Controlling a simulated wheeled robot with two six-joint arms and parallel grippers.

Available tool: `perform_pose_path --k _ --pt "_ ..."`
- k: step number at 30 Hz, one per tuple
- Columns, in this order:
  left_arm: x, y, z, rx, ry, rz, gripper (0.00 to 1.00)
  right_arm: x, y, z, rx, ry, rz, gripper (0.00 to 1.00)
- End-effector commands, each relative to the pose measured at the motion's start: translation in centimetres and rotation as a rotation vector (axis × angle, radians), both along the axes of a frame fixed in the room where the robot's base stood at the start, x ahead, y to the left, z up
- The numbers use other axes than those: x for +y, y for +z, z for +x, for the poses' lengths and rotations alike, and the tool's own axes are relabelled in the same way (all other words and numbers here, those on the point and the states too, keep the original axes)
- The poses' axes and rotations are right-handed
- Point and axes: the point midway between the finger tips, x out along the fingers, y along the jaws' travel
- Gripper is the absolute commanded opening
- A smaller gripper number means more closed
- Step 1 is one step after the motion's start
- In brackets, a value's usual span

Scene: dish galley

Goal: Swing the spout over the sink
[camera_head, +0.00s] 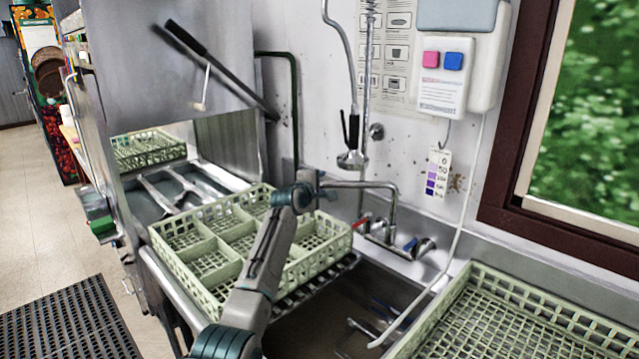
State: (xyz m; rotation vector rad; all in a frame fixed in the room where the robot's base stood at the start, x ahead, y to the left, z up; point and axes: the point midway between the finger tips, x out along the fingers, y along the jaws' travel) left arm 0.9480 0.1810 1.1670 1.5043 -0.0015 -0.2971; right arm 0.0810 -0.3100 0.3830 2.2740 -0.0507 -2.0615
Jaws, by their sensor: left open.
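The chrome spout (362,184) rises from the tap base on the back ledge and bends left. Its free end lies above the right part of the pale green dish rack, to the left of the sink basin. My left gripper (322,186) is at the spout's free end, open; whether it touches the spout is hard to tell, as the fingers are small and partly hidden. The sink (330,318) is the dark steel basin at lower centre, partly behind my left arm. My right gripper is not in view.
A divided pale green rack (172,242) stands left of the sink, behind my arm. Another rack (545,318) is at lower right. A spray head (351,160) hangs above the spout. Red (362,220) and blue (411,246) tap handles flank the spout base. A pale hose (452,250) dips into the basin.

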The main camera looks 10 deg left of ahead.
Motion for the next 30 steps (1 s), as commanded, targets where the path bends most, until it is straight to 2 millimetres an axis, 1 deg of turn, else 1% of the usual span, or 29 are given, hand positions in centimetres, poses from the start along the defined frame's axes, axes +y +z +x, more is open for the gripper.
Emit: perform_pose_path --k 9,10,16,23,26,30 --pt "0.0 0.0 0.2 -0.001 0.000 0.000 0.41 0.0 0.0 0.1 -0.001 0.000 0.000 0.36" --pt "0.0 0.0 0.2 -0.001 0.000 0.000 0.39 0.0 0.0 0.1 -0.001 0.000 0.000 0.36" --pt "0.0 0.0 0.2 -0.001 0.000 0.000 0.00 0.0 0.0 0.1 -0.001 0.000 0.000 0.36" --pt "0.0 0.0 0.2 -0.001 0.002 0.000 0.00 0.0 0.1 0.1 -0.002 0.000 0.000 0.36" --pt "-0.1 0.1 0.1 0.000 0.010 -0.001 0.00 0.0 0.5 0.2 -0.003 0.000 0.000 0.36" --pt "0.0 0.3 0.1 0.001 0.039 0.000 0.00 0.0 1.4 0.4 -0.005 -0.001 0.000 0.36"
